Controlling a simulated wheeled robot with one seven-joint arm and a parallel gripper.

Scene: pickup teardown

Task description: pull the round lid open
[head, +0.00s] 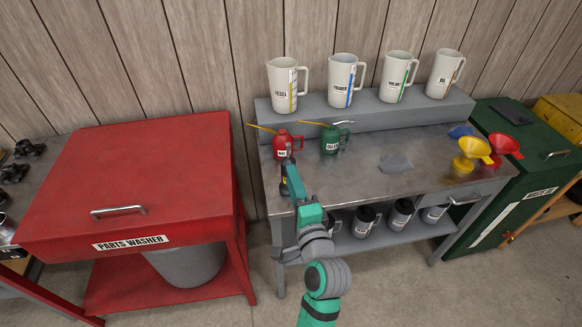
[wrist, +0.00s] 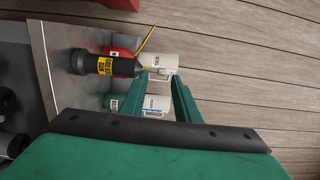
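I cannot pick out a round lid for certain in either view. My gripper (head: 291,172) is over the bench's front left corner. In the wrist view its two green fingers (wrist: 160,78) stand apart with nothing clearly held between them. A dark bottle-like tool with a yellow label (wrist: 105,64) is close by; it also shows in the head view (head: 288,181), partly hidden by my arm.
A red parts washer (head: 130,190) with a handle stands left of the metal bench (head: 350,172). On the bench are red (head: 285,145) and green (head: 332,141) oil cans and yellow (head: 474,148) and red (head: 506,146) funnels. White jugs (head: 345,80) line the raised ledge.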

